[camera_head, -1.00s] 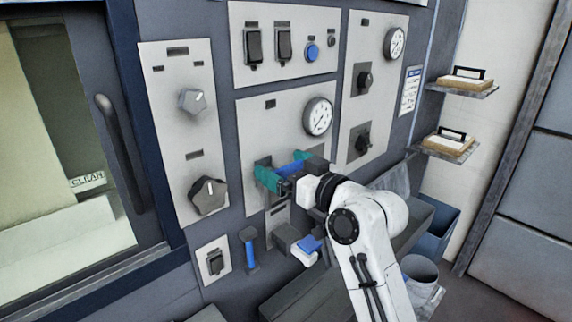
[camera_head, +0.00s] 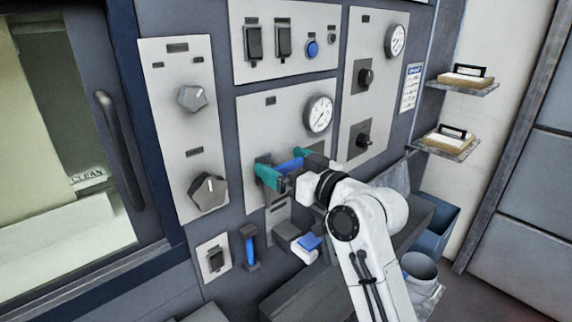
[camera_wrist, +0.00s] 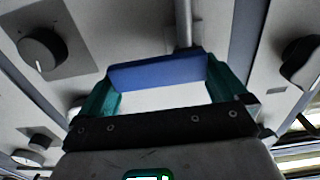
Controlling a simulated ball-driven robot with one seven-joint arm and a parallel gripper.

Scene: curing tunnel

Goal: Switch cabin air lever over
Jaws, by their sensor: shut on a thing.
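The lever has a blue grip (camera_head: 290,166) and stands out from the middle grey panel (camera_head: 262,118), below a round gauge. In the wrist view, the blue grip (camera_wrist: 157,73) lies crosswise between two teal fingers, on a grey rod (camera_wrist: 183,22) running up the picture. My gripper (camera_head: 286,168) is shut on this blue grip, a finger at each end. In the wrist view my gripper (camera_wrist: 158,88) fills the lower middle. The lever's base is partly hidden by my fingers and wrist. I cannot read a label naming the lever.
A round gauge (camera_head: 318,114) sits just above my gripper. Rotary knobs (camera_head: 208,191) are on the left panel. Below are another blue-handled lever (camera_head: 249,249) and a blue-and-white object (camera_head: 307,245) close under my wrist. A dark blue bin (camera_head: 434,228) and a bucket (camera_head: 420,270) stand at right.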

